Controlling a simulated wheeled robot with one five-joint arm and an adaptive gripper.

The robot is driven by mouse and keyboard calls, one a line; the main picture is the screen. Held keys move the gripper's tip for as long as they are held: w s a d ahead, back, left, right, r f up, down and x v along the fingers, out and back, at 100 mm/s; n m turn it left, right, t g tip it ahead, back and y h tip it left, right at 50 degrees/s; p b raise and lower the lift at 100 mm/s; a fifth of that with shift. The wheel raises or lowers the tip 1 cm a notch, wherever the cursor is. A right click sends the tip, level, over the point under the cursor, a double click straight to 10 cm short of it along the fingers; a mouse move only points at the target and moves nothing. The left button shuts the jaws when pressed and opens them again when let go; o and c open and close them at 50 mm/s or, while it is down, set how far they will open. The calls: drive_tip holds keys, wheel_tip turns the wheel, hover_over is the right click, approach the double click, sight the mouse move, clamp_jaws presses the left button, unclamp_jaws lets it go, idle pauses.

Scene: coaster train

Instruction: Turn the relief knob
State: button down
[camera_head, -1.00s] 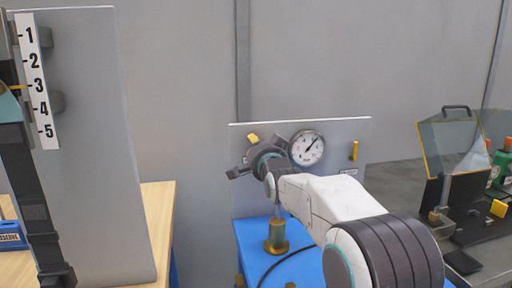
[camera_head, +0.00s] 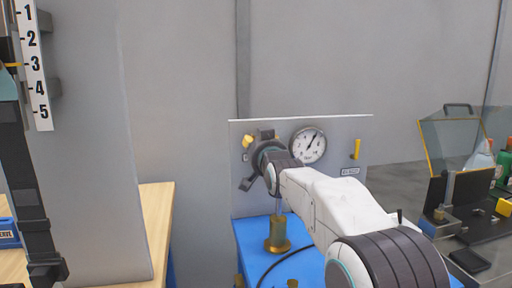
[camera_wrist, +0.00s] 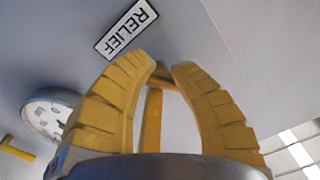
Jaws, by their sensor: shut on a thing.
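My gripper (camera_head: 262,158) is at the panel (camera_head: 325,190), left of the round gauge (camera_head: 308,145). In the wrist view, its two yellow fingers (camera_wrist: 164,68) close around the yellow relief knob (camera_wrist: 152,122), a slim bar seen between them. The RELIEF label (camera_wrist: 126,27) is on the panel near the fingertips, tilted in that view. The gauge also shows in the wrist view (camera_wrist: 48,114), with its needle pointing up and right in the head view. My gripper hides most of the knob in the head view.
Another yellow handle (camera_head: 356,149) is right of the gauge above a small label. A brass fitting (camera_head: 277,236) and black cable are on the blue stand (camera_head: 250,262) below. A numbered scale (camera_head: 37,65) stands left. A clear-guarded fixture (camera_head: 462,190) is right.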

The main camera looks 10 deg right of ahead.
drive_tip(key=shift+d+n, duration=0.15)
drive_tip(key=shift+n, duration=0.55)
drive_tip(key=c, duration=1.2)
unclamp_jaws()
drive_tip(key=shift+d, duration=0.15)
drive_tip(key=shift+c, duration=0.2)
drive_tip(key=o, duration=0.3)
drive_tip(key=shift+s, duration=0.1)
drive_tip(key=s, duration=1.1)
drive_tip(key=shift+s, duration=0.4)
